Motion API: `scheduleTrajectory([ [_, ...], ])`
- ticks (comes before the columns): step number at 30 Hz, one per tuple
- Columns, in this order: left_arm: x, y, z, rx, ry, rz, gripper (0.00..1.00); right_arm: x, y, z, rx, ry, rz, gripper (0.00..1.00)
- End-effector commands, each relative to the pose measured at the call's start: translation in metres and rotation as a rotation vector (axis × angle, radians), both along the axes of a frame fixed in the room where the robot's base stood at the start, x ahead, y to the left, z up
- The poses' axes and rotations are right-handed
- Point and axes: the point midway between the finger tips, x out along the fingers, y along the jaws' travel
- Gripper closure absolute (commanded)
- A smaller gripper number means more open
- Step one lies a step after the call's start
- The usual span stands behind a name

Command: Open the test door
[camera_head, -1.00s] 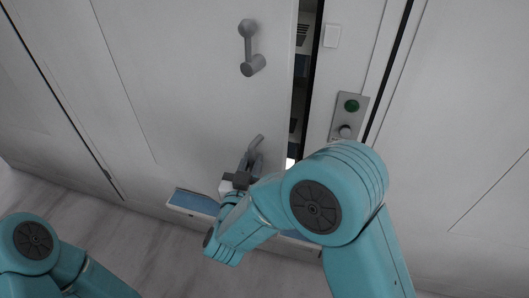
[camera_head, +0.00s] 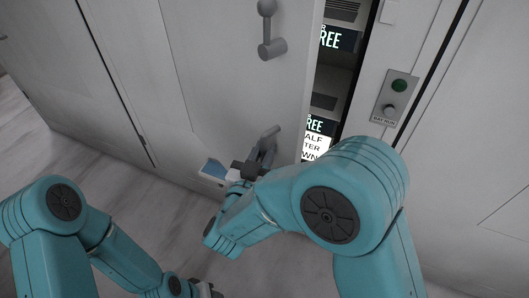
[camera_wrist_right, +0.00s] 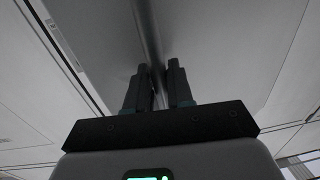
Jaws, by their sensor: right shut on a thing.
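The test door (camera_head: 225,90) is a pale grey panel in the middle of the head view. It stands ajar, with a gap along its right edge. My right gripper (camera_head: 256,163) is shut on the door's lower grey lever handle (camera_head: 268,140). In the right wrist view, the two dark fingers (camera_wrist_right: 160,85) stand on either side of the grey handle bar (camera_wrist_right: 146,35). Part of the grip is hidden by my right arm. My left gripper (camera_head: 207,291) shows only in part at the bottom edge, apart from the door; its jaws cannot be made out.
A second grey handle (camera_head: 268,30) sits higher on the door. Dark shelves with lettered signs (camera_head: 318,125) show through the gap. A control plate (camera_head: 393,98) with a green button is on the frame at right. Grey floor (camera_head: 60,130) is clear at left.

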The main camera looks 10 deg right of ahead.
Motion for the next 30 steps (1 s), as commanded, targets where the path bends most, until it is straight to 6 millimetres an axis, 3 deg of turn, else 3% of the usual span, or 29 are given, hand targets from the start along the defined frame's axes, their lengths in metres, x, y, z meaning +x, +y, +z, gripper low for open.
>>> scheduleTrajectory([
  [12,0.0,0.0,0.0,0.0,0.0,0.0,0.57,0.004,-0.004,0.003,0.0,-0.008,0.003,1.0],
  [13,0.0,0.0,0.0,0.0,0.0,0.0,0.57,0.004,-0.004,0.003,0.0,-0.008,0.003,0.75],
  [14,0.0,0.0,0.0,0.0,0.0,0.0,0.57,0.004,-0.004,0.003,0.0,-0.008,0.003,0.65],
  [15,0.0,0.0,0.0,0.0,0.0,0.0,0.57,0.004,-0.004,0.003,0.001,-0.007,0.002,0.62],
  [24,0.0,0.0,0.0,0.0,0.0,0.0,0.57,0.002,-0.004,0.003,0.0,-0.004,0.001,0.62],
  [30,0.0,0.0,0.001,0.0,0.0,0.0,0.57,0.002,-0.004,0.035,0.005,-0.009,0.0,0.62],
])
